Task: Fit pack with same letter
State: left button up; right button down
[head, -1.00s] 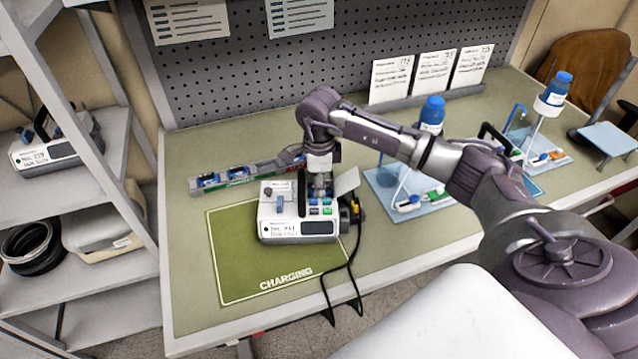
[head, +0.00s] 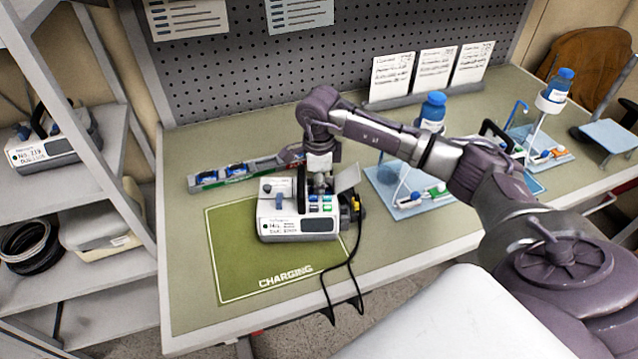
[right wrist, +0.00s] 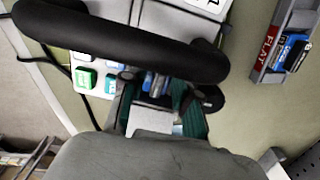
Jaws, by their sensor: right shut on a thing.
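A white infusion pump (head: 300,228) with a black handle (right wrist: 120,40), green and blue keys and an open grey flap (head: 347,178) stands on the green charging mat (head: 235,275). My right gripper (head: 318,188) points down behind its front keys, beside the handle. In the right wrist view the gripper (right wrist: 155,98) is shut on a small pack (right wrist: 152,82) with blue parts, largely hidden between the fingers. Its letter cannot be read, and how deep it sits in the pump cannot be told. A grey rack (head: 210,186) behind the pump holds blue packs (head: 236,169). My left gripper is not in view.
A black cable (head: 352,275) hangs from the pump over the table's front edge. Blue trays with blue-capped bottles (head: 432,108) stand to the right, under my arm. Paper cards (head: 435,70) stand at the back. Another pump (head: 45,150) is on the left shelf.

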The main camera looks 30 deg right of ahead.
jog(key=shift+s+a+f+b, duration=0.15)
jog(key=shift+s+f+b, duration=0.2)
jog(key=shift+f, duration=0.2)
dwell(0.5)
jog(key=c, duration=0.9)
grip_release()
jog(key=shift+c, duration=0.9)
jog(key=shift+r, duration=0.15)
jog(key=shift+o, duration=0.2)
jog(key=shift+w+r+p, duration=0.25)
jog(key=shift+r+p, duration=0.35)
jog(key=shift+r, duration=0.1)
jog(key=shift+o, duration=0.6)
jog(key=shift+r+p, duration=0.3)
jog(key=shift+r, duration=0.35)
jog(key=shift+r+p, duration=1.15)
jog(key=shift+r, duration=1.1)
